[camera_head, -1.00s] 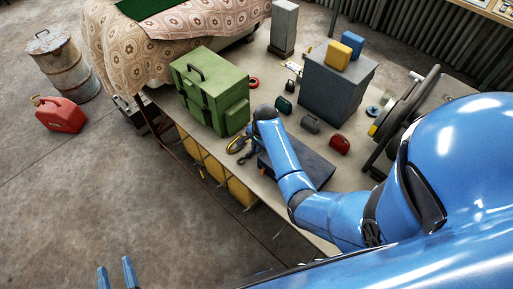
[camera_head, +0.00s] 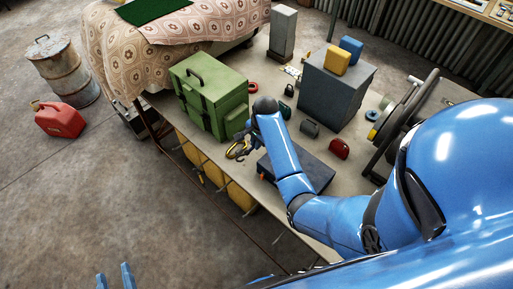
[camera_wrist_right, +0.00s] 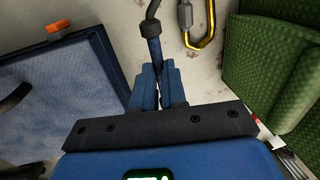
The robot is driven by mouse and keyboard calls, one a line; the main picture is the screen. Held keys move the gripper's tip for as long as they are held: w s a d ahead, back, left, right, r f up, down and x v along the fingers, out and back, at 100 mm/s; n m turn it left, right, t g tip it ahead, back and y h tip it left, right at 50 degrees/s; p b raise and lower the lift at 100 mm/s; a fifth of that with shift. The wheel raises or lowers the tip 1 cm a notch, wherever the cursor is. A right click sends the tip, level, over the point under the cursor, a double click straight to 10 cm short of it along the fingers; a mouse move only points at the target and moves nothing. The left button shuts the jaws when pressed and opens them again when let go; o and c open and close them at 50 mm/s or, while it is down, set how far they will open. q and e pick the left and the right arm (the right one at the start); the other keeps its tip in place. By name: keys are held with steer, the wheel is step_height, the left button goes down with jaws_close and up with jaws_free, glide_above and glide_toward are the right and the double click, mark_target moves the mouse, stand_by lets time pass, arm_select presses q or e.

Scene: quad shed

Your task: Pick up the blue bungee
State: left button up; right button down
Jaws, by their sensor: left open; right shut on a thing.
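The blue bungee (camera_wrist_right: 154,48) shows in the right wrist view as a blue cord end with a dark collar and a black hook above it. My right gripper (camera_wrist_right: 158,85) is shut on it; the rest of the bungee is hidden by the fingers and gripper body. In the head view my right gripper (camera_head: 243,138) is beside the front of the green case, over the bench, and the bungee is too small to make out. My left gripper (camera_head: 115,277) is open and empty at the bottom left, over the floor.
A gold carabiner (camera_wrist_right: 200,25) lies close to the bungee. The green case (camera_head: 212,95) stands beside my right gripper, and a dark blue-grey flat box (camera_head: 315,168) lies under my right arm. A grey cabinet (camera_head: 337,90) and small coloured cases stand farther back.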

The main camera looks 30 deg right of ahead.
step_height(320, 180, up, 15)
steer(key=p, duration=0.2)
steer(key=shift+f+p, duration=0.15)
steer(key=shift+p, duration=0.2)
steer(key=shift+s+a, duration=0.1)
stand_by(0.8)
